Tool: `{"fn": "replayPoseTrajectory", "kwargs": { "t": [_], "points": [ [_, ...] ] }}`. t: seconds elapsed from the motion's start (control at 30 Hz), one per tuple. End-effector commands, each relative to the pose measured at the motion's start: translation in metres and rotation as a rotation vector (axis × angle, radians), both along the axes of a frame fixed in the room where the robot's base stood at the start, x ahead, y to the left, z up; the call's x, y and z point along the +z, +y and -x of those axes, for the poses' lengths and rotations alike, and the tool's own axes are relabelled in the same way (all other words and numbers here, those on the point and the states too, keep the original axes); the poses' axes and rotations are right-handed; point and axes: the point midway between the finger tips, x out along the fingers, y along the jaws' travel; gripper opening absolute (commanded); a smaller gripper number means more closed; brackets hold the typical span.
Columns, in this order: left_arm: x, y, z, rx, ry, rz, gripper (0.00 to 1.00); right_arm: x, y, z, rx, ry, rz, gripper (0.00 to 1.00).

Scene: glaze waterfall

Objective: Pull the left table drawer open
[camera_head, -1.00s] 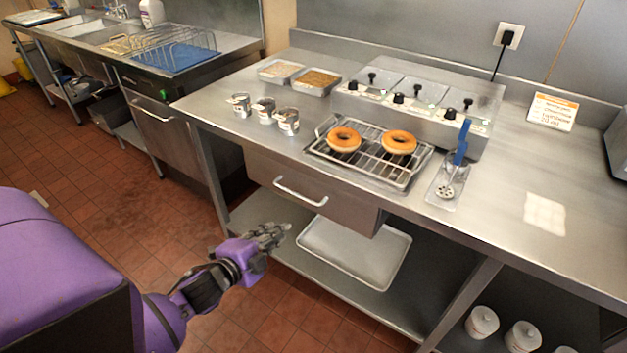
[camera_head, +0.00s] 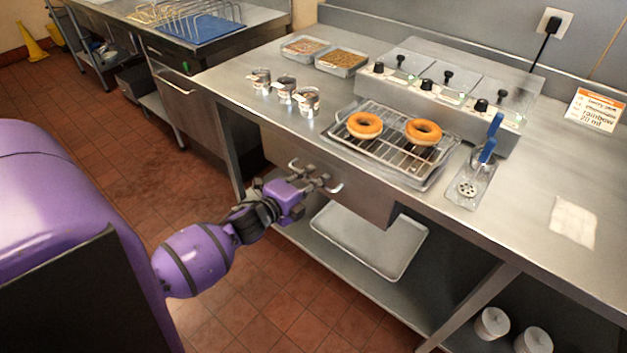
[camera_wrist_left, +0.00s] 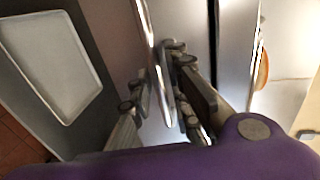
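The left table drawer (camera_head: 352,196) is a grey metal drawer under the counter's front edge; it looks closed. Its bar handle (camera_head: 335,188) is partly hidden behind my left gripper (camera_head: 311,178), which is at the handle with its fingers spread. In the left wrist view the shiny handle (camera_wrist_left: 152,35) runs between the two fingers of my left gripper (camera_wrist_left: 160,80). Gaps seem to show beside the bar, so the fingers look open around it rather than clamped. My right gripper is in neither view.
Above the drawer, the counter (camera_head: 400,210) holds a wire rack (camera_head: 395,160) with two donuts and several small metal cups. A lower shelf (camera_head: 330,262) bears a pale tray (camera_head: 385,262). Open tiled floor (camera_head: 275,315) lies in front.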

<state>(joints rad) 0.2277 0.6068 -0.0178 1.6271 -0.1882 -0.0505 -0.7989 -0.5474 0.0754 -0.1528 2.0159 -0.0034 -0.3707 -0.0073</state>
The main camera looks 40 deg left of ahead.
Motion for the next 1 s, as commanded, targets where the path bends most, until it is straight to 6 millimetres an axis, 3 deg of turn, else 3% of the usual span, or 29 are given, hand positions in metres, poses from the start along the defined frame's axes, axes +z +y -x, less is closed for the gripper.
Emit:
{"fn": "replayPoseTrajectory", "kwargs": {
  "t": [0.2, 0.37, 0.77, 1.0],
  "points": [
    [0.000, 0.000, 0.000, 0.000, 0.000, 0.001, 0.17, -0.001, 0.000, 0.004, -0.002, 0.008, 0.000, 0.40],
    [0.000, 0.000, 0.000, 0.000, 0.000, 0.001, 0.00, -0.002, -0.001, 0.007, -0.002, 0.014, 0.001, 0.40],
    [0.000, 0.000, 0.001, 0.001, 0.000, 0.001, 0.00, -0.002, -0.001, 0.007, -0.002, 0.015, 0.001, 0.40],
    [0.000, 0.003, 0.023, 0.003, 0.002, 0.001, 0.00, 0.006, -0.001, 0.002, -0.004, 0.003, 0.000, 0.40]
  ]
}}
